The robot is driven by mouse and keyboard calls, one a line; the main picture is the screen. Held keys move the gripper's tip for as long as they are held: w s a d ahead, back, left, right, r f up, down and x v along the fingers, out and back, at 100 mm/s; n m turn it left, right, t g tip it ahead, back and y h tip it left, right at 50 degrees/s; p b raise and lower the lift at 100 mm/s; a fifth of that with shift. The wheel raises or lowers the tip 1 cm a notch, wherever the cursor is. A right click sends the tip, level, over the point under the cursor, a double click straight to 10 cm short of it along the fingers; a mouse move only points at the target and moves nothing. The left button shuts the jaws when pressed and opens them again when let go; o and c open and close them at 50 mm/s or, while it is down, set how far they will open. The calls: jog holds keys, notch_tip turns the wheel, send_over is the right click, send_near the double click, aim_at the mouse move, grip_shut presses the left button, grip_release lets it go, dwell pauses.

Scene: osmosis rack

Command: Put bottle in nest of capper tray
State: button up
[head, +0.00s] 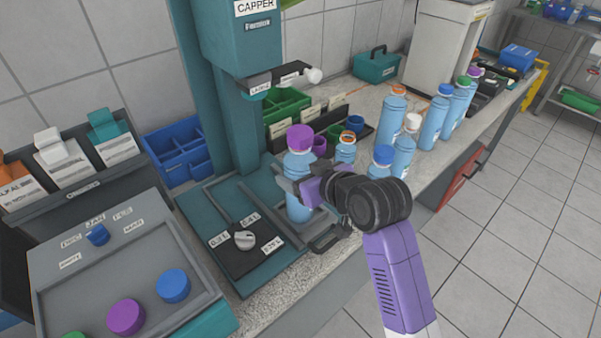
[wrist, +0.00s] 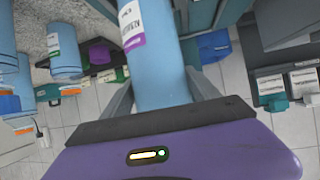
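A blue bottle with a purple cap (head: 299,140) stands upright over the right part of the teal capper tray (head: 262,283), below the capper head (head: 262,88). My gripper (head: 301,190) reaches in from the right and is shut on the bottle's body. In the wrist view the blue bottle (wrist: 160,60) lies between my two fingers, which appear to touch its sides. The bottle's base is low, near the tray surface; I cannot tell whether it rests there.
Several other blue bottles (head: 392,118) stand to the right along the counter. A blue bin (head: 180,152) stands behind the capper tray.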

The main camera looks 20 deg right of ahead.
jog(key=o, duration=0.4)
jog(key=shift+c, duration=0.2)
jog(key=shift+r, duration=0.1)
jog(key=v, duration=1.2)
jog(key=s+a+f+m+t+h, duration=0.1)
jog(key=s+f+m+h, duration=0.15)
jog(key=s+f, duration=1.1)
jog(key=s+r+t, duration=0.1)
jog(key=s+r, duration=0.1)
jog(key=s, duration=0.8)
jog(key=s+r, duration=0.2)
jog(key=s, duration=0.8)
jog(key=shift+a+t, duration=0.4)
jog(key=shift+a, duration=0.05)
